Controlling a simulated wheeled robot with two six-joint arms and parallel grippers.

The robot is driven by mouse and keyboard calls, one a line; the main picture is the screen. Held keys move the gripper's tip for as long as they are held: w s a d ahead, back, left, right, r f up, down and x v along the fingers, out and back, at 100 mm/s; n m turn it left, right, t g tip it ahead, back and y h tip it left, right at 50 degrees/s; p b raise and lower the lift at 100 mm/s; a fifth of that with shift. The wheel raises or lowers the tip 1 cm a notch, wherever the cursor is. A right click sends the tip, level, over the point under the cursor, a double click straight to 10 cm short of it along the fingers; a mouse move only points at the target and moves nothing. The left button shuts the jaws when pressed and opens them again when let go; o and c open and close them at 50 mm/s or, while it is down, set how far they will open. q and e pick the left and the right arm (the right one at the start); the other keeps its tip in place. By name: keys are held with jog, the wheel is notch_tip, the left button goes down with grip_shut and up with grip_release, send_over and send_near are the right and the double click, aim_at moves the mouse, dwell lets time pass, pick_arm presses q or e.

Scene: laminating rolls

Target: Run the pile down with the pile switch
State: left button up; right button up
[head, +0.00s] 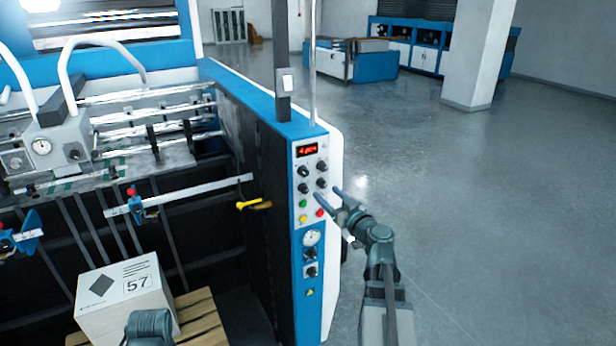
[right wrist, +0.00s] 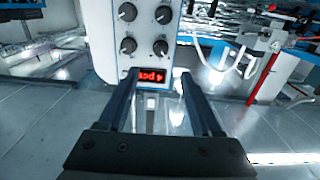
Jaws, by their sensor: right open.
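The blue-and-white control panel (head: 311,228) stands upright on the machine's side post. It carries a red display (head: 307,150), several black knobs (head: 321,167) and green, yellow and red buttons; I cannot read which control is the pile switch. In the right wrist view the panel (right wrist: 144,30) appears inverted, with the display (right wrist: 152,76) between the fingers (right wrist: 160,74). A white box marked 57 (head: 118,300) sits on a wooden pallet (head: 203,322). My left gripper does not show.
A yellow-handled lever (head: 249,204) sticks out left of the post. Rollers (head: 150,120) fill the machine's upper left. The grey floor (head: 440,200) to the right is clear.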

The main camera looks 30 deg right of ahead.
aim_at(306, 175)
jog(key=w, duration=1.2)
jog(key=shift+w+d, duration=0.2)
grip_shut()
